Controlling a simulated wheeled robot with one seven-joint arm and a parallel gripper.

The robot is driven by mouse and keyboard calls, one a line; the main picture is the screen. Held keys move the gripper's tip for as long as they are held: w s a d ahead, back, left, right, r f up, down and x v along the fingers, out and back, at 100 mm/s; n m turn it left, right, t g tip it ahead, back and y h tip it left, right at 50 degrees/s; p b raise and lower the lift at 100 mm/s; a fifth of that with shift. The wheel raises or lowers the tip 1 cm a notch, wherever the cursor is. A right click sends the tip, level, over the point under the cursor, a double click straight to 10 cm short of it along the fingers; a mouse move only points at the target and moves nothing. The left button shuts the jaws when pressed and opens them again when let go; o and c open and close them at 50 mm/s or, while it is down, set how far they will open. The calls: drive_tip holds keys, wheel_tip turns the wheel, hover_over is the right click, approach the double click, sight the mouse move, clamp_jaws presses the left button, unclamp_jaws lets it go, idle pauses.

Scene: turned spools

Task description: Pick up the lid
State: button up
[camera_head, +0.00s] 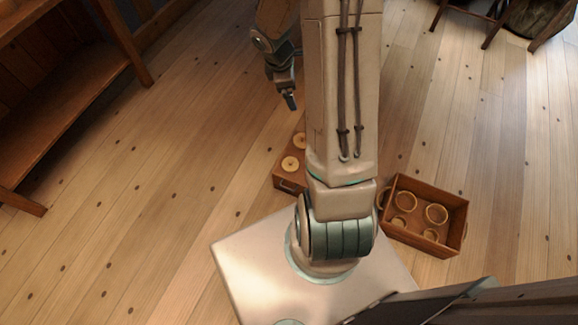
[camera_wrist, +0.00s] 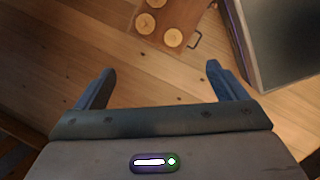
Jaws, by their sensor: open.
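I cannot tell for certain which thing is the lid. A flat-topped brown wooden piece (camera_head: 286,180) with pale round wooden discs (camera_head: 290,163) on it lies on the floor, partly hidden behind my arm. In the wrist view the wooden piece (camera_wrist: 177,44) shows at the top, with several discs (camera_wrist: 172,37) and a dark wire handle (camera_wrist: 195,40) at its edge. My gripper (camera_head: 289,100) is above the floor, up-left of the piece in the head view. In the wrist view its fingers (camera_wrist: 160,70) are wide apart, with only floor between them.
An open wooden box (camera_head: 459,232) with several ring-shaped pieces (camera_head: 436,213) stands on the floor to the right of my arm. A wooden shelf (camera_head: 75,95) stands at the left. Furniture legs (camera_head: 492,36) show at the top right. The plank floor between is largely clear.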

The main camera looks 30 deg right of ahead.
wheel_tip(320, 180, down, 19)
drive_tip(key=w+d+n+y+b, duration=0.1)
drive_tip(key=w+d+n+b, duration=0.1)
drive_tip(key=n+b, duration=0.35)
drive_tip(key=n+y+b, duration=0.2)
drive_tip(key=n+b, duration=0.1)
drive_tip(key=b, duration=0.4)
hover_over(290, 161)
wheel_tip(290, 161, down, 22)
drive_tip(key=shift+d+r, duration=0.1)
drive_tip(key=shift+s+f+b, duration=0.1)
drive_tip(key=shift+f+b, duration=1.75)
drive_tip(key=shift+f, duration=1.35)
drive_tip(key=shift+r, duration=0.1)
drive_tip(key=shift+c, duration=0.3)
drive_tip(key=c, duration=1)
